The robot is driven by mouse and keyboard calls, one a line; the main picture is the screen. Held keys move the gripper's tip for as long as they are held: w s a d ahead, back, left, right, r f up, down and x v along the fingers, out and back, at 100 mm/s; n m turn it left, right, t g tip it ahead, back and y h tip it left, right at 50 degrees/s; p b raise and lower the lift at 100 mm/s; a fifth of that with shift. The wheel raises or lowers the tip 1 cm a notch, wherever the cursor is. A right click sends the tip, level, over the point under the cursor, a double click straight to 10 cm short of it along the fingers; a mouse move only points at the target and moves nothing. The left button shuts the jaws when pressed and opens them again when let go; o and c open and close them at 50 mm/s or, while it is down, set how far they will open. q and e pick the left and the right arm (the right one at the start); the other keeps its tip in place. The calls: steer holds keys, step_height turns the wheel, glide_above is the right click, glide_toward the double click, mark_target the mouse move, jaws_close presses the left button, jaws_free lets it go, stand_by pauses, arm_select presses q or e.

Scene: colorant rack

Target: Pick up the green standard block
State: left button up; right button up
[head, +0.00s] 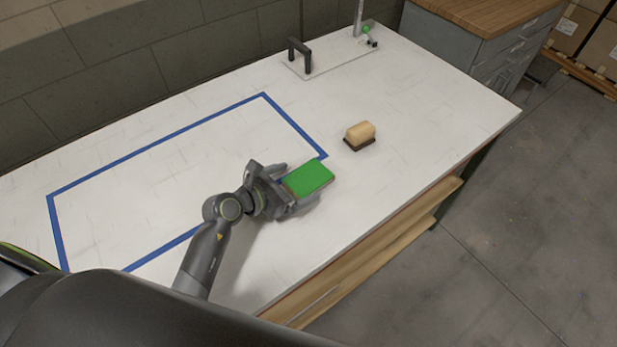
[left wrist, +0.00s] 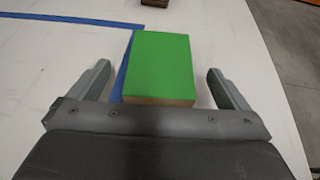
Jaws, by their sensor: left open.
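The green standard block (head: 309,178) is a flat rectangular block with a bright green top and a tan side. It lies on the white table at the right corner of the blue tape outline. My left gripper (head: 297,187) is open at the block. In the left wrist view the block (left wrist: 160,66) lies between the two fingers (left wrist: 157,88), with a gap on each side. Part of the block's near end shows just beyond the gripper body. My right gripper is not in view.
A tan brush-like block with a dark base (head: 360,134) sits on the white table (head: 430,130) beyond the green block. A plate with a black handle (head: 299,55) is at the far edge. Blue tape (head: 160,140) outlines an empty area. The table's front edge is near my gripper.

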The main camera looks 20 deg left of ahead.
mark_target(308, 177)
arm_select(q)
steer(key=shift+w+d, duration=0.35)
steer(key=shift+w, duration=0.15)
steer(key=shift+p+x, duration=0.6)
steer(key=shift+x, duration=1.5)
steer(key=shift+c, duration=0.5)
steer(key=c, duration=1)
